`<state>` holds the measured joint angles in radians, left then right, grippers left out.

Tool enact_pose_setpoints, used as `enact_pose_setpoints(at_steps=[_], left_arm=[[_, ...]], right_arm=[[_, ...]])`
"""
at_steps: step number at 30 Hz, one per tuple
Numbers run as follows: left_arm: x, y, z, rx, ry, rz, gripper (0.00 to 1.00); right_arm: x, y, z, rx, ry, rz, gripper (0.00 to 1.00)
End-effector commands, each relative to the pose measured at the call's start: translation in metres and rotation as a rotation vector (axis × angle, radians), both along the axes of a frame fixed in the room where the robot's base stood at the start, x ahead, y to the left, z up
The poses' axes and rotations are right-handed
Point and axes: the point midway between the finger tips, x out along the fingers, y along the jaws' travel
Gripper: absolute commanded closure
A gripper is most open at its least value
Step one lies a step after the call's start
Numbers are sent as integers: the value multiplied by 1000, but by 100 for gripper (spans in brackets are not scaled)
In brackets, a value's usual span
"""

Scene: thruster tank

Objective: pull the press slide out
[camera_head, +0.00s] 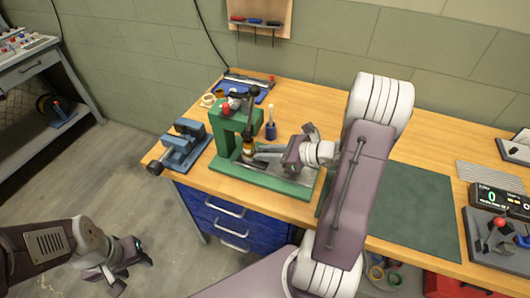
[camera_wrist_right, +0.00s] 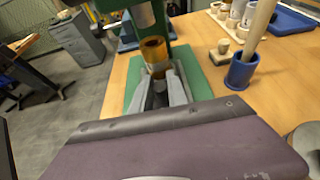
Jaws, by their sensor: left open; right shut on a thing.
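The green press (camera_head: 228,124) stands on a green base (camera_head: 262,183) on the workbench. A brass-coloured cylinder (camera_wrist_right: 153,50) sits below the press's ram in the right wrist view, and it also shows in the head view (camera_head: 247,152). The grey press slide (camera_wrist_right: 160,88) shows just in front of the cylinder, between my right fingers. My right gripper (camera_head: 256,153) reaches in low from the right and is shut on the slide; its fingers partly hide the grip. My left gripper (camera_head: 131,266) is open and empty, off the bench at lower left.
A blue vise (camera_head: 184,145) stands at the bench's left end. A blue cup (camera_head: 270,131) with a rod stands behind the press, near a blue tray (camera_head: 246,90). A dark green mat (camera_head: 415,207) lies to the right, beside a display box (camera_head: 497,197).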

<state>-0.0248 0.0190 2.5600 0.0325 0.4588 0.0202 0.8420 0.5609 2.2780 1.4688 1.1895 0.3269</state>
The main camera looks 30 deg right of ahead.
Motion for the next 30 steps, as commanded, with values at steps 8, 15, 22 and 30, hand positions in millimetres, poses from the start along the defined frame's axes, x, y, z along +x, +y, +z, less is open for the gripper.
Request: enact_pose_setpoints(at_steps=[8, 15, 22, 30], left_arm=[[0, 0, 0, 0, 0, 0, 54], [0, 0, 0, 0, 0, 0, 54], [0, 0, 0, 0, 0, 0, 54], [0, 0, 9, 0, 0, 0, 54]], right_arm=[[0, 0, 0, 1, -1, 1, 100], [0, 0, 0, 1, -1, 1, 100], [0, 0, 0, 1, -1, 1, 100], [-22, -22, 3, 0, 0, -8, 100]])
